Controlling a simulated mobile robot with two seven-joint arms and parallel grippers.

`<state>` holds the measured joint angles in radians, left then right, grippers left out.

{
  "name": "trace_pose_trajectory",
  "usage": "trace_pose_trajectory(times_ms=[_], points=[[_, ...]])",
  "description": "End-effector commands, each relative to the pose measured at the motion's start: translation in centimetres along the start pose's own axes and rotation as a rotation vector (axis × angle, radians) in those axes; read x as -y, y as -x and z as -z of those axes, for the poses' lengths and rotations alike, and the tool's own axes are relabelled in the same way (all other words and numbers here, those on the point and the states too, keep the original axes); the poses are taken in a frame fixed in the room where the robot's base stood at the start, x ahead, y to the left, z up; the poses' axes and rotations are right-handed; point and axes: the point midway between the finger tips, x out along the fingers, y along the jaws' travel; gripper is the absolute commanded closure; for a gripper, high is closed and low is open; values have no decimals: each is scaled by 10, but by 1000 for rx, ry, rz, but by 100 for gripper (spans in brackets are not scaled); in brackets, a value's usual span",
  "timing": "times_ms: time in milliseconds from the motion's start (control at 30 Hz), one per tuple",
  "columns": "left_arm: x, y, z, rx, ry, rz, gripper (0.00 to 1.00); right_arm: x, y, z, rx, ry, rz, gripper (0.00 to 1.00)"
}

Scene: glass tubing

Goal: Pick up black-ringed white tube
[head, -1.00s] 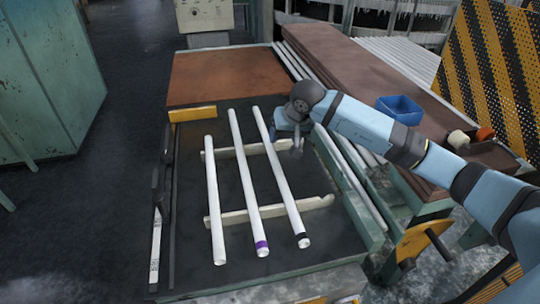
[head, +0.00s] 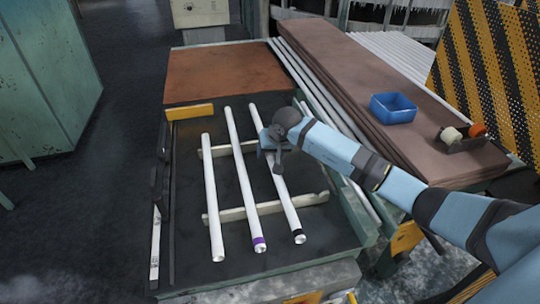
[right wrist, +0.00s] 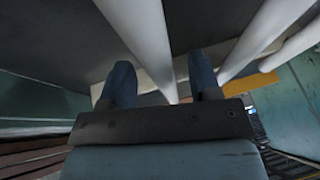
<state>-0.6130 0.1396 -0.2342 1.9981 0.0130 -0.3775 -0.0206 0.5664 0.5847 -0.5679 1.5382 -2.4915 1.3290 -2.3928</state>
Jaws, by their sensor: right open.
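The black-ringed white tube (head: 290,208) is the rightmost of three white tubes lying on the dark table, its black ring at the near end. My right gripper (head: 278,165) is over its middle part and hides a stretch of it. In the right wrist view, my right gripper (right wrist: 163,82) is open, and a white tube (right wrist: 146,35), apparently the black-ringed one, runs through the gap between its fingers. I cannot tell whether either finger touches it. My left gripper is not in view.
A purple-ringed tube (head: 243,180) and a plain-looking white tube (head: 213,200) lie to the left. Two pale crossbars, the nearer one (head: 312,199), support the tubes. A blue bin (head: 393,108) stands on the brown boards at right.

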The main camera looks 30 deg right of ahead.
Motion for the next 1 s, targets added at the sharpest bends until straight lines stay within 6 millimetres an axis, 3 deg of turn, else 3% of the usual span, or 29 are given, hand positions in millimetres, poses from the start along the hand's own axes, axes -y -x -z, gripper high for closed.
trace_pose_trajectory(times_ms=[67,300,767,1000], points=[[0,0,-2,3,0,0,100,0,0,0,0,0,0,43],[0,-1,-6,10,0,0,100,0,0,0,0,0,0,98],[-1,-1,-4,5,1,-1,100,2,10,5,-3,0,0,98],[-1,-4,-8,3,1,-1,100,10,50,22,-7,3,0,98]])
